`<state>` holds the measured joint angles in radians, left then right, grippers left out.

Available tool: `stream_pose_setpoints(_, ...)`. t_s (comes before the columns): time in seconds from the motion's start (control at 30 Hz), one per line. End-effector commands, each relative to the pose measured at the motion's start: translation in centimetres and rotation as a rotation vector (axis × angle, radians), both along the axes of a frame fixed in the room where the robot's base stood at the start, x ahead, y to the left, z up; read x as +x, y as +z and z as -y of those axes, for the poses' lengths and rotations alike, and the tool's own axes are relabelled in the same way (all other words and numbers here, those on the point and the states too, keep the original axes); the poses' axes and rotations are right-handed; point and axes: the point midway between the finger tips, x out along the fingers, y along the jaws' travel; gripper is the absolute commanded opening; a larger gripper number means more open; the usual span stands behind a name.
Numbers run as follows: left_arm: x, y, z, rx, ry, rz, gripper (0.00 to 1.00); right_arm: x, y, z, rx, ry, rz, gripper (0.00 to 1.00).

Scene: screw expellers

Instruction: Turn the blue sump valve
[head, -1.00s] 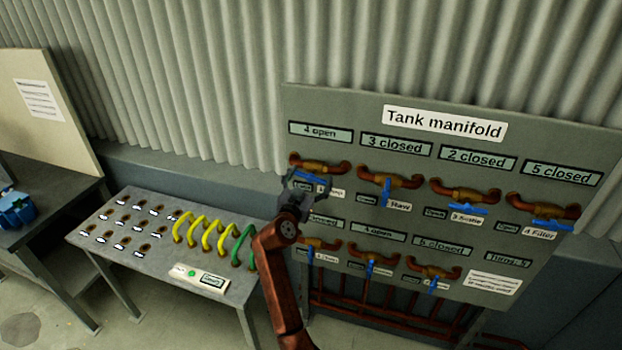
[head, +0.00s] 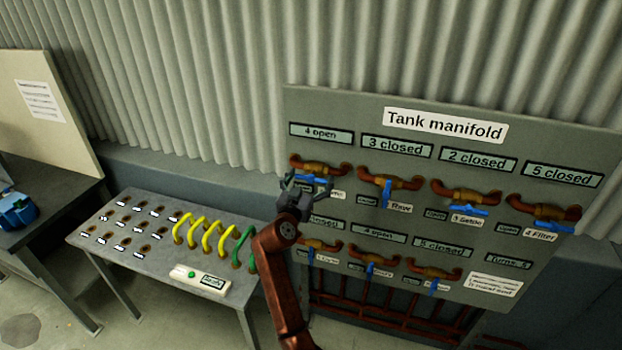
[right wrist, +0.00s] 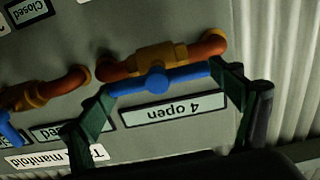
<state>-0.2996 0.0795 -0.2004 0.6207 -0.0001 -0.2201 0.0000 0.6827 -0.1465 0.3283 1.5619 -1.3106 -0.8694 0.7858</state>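The sump valve is the top left one on the Tank manifold panel (head: 395,112), with a copper-coloured pipe and brass body (head: 318,167) under a "4 open" display. Its blue handle (head: 312,180) lies roughly level and also shows in the right wrist view (right wrist: 180,78). Its label is partly hidden by my gripper. My right gripper (head: 307,181) is open in front of this valve. In the right wrist view its two fingers (right wrist: 165,82) stand near opposite ends of the blue handle; contact cannot be told. My left gripper is not in view.
Several other blue-handled valves sit close by, including the Raw valve (head: 386,192) to the right and a lower row (head: 371,268). A grey socket table (head: 150,262) with yellow and green cables stands left of my arm. A dark bench (head: 50,200) is at far left.

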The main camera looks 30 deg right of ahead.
Motion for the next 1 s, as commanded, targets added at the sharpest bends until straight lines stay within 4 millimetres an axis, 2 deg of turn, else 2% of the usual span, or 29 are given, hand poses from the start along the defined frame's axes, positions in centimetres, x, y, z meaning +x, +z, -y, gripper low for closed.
stream_pose_setpoints(0.13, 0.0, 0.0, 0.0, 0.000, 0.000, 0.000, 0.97, 0.0, -0.1, 0.0, 0.002, 0.000, -0.001, 0.97)
stream_pose_setpoints(0.47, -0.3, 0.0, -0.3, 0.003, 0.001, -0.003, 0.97, 0.0, 0.1, 0.0, 0.004, -0.001, 0.000, 0.97)
stream_pose_setpoints(0.57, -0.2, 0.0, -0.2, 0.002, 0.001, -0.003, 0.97, 0.0, 1.2, 0.0, 0.005, -0.001, 0.004, 0.97)
stream_pose_setpoints(0.83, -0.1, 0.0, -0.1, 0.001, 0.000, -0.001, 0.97, 0.0, 6.2, 0.0, 0.004, 0.000, 0.006, 0.97)
stream_pose_setpoints(1.0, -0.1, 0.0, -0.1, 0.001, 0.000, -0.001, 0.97, 0.0, 8.7, 0.0, 0.003, -0.001, 0.003, 0.97)
